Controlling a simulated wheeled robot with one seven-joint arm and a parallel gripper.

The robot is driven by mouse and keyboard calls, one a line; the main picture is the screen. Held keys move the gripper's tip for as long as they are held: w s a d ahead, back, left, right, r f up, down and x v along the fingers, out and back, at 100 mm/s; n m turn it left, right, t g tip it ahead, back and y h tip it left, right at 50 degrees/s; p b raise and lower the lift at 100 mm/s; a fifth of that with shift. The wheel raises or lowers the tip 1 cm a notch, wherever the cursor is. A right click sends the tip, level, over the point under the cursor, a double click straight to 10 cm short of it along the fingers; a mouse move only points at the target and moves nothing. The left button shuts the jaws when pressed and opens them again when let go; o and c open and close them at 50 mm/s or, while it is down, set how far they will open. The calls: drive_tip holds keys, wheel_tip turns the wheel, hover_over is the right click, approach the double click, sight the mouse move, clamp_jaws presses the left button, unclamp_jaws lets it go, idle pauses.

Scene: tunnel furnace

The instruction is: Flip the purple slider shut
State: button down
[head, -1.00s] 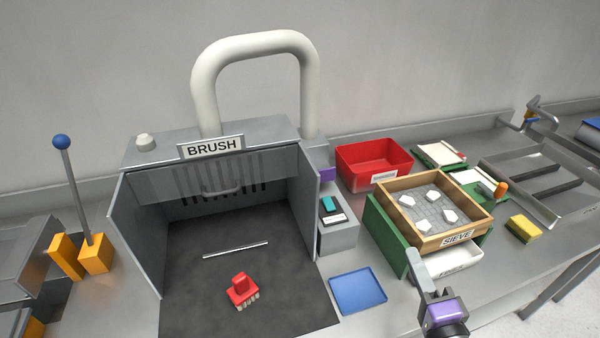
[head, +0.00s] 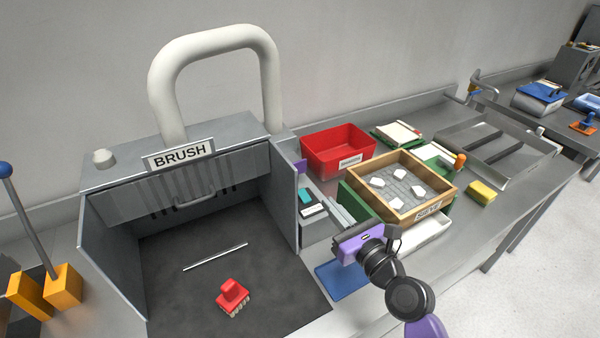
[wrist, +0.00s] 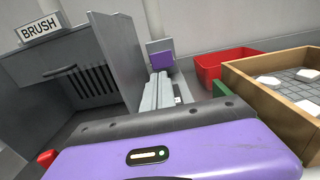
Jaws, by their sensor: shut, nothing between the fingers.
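The purple slider (head: 300,166) is a small purple block at the right side of the grey brush booth, at the back. In the wrist view the purple slider (wrist: 162,62) sits on an upright grey plate, straight beyond my fingers. My gripper (head: 331,203) is above the bench between the booth and the sieve, beside the grey box (head: 317,228). In the wrist view my gripper's grey fingers (wrist: 160,84) are together, empty, and point toward the slider. They appear apart from it, though the exact gap is hard to judge.
The booth's side wall (wrist: 120,58) stands close left of my fingers. A red bin (head: 337,150) and the wooden sieve (head: 440,190) on green supports stand to the right. A blue tray (head: 335,281) lies below my arm. A teal block (head: 305,195) is on the grey box.

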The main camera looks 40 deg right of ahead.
sight(298, 166)
idle(0.3)
drive_tip(key=p+x, duration=0.2)
drive_tip(key=x, duration=1.2)
drive_tip(key=shift+d, duration=0.1)
